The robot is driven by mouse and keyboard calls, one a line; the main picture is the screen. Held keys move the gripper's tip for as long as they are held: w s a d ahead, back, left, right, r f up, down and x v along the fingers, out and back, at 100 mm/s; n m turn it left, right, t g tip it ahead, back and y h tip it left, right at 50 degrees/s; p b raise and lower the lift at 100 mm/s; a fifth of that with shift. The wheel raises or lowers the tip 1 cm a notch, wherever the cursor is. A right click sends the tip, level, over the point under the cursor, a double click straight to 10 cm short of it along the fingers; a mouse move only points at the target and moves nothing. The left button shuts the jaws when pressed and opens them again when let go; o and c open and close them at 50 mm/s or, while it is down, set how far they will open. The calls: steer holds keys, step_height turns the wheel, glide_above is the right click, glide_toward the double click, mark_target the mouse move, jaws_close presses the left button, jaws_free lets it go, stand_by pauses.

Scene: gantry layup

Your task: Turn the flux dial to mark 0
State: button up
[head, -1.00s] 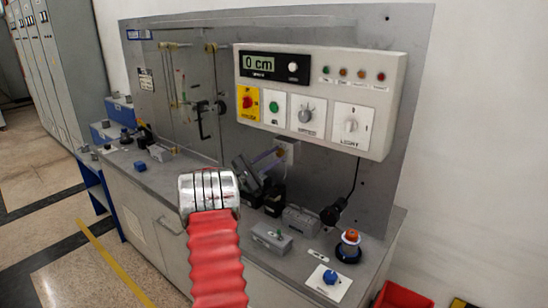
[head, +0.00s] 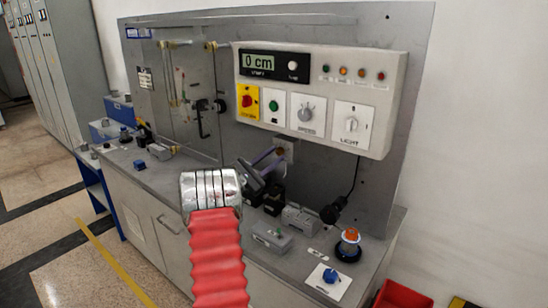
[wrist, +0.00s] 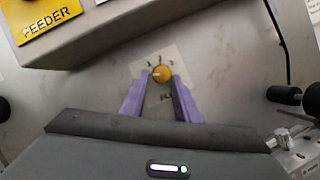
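The flux dial is a round orange knob (wrist: 161,74) on a pale plate (wrist: 172,60) in the wrist view. A short light pointer line on it seems to point left. The small marks around it are too blurred to read, and the fingers hide some of the plate. In the head view the dial's plate (head: 284,150) is on the back panel, below the control box. My gripper (wrist: 163,77) is open, with its purple fingers on either side of the dial. I cannot tell whether they touch it. In the head view my arm partly hides the gripper (head: 271,155).
The control box (head: 384,68) overhangs the dial; its yellow feeder plate (wrist: 42,17) shows in the wrist view. A black cable (head: 354,182) hangs at the right. A grey box (head: 271,239) and a blue knob (head: 330,277) are on the bench below.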

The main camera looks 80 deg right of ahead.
steer(key=o, duration=0.3)
steer(key=shift+s+r, duration=0.2)
steer(key=shift+w+a, duration=0.1)
steer(key=v, duration=1.3)
steer(key=shift+w+a+f, duration=0.15)
steer(key=shift+w+f, duration=0.1)
steer(key=shift+f, duration=0.05)
